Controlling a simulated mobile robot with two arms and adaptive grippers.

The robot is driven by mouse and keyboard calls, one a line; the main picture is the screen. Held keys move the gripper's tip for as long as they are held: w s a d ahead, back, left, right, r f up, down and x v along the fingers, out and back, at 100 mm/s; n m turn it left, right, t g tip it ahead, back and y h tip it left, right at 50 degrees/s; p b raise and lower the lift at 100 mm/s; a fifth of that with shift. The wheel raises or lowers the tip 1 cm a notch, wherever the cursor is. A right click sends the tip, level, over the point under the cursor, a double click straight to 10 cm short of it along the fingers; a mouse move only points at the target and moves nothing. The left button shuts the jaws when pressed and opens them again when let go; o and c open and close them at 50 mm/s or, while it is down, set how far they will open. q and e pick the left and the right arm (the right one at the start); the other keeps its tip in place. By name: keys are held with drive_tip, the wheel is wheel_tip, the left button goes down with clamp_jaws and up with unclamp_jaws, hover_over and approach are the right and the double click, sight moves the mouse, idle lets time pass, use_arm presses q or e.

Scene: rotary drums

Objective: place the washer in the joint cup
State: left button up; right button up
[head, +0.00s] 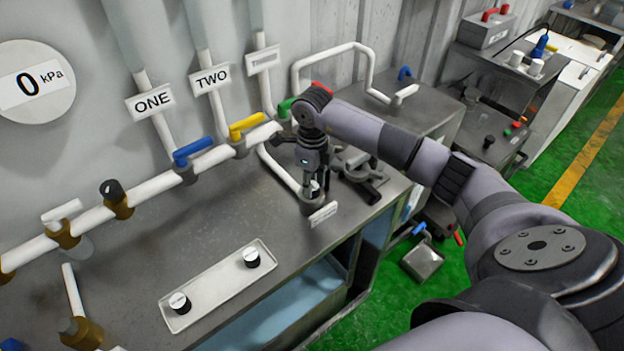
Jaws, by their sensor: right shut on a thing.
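My right gripper (313,184) points straight down at the front edge of the metal counter. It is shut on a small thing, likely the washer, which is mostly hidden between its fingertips. Directly below is a small round grey cup (311,207), the likely joint cup, with a white label (323,214) in front of it. The label is too small to read. The fingertips are at the cup's mouth; I cannot tell whether the held thing is inside the cup or just above it. My left gripper is out of view.
A white pipe with blue (193,151), yellow (246,125) and green (286,107) valve handles runs behind the gripper. A dark metal fixture (358,170) stands close on the right. A pale panel with two knobs (218,285) lies front left. The counter's middle is clear.

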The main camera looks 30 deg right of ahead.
drive_tip(key=shift+f, duration=0.15)
drive_tip(key=o, duration=1.2)
drive_tip(key=shift+c, duration=0.2)
drive_tip(key=shift+r, duration=0.3)
wheel_tip(320, 180, up, 12)
drive_tip(key=b, duration=0.4)
drive_tip(key=shift+f, duration=0.15)
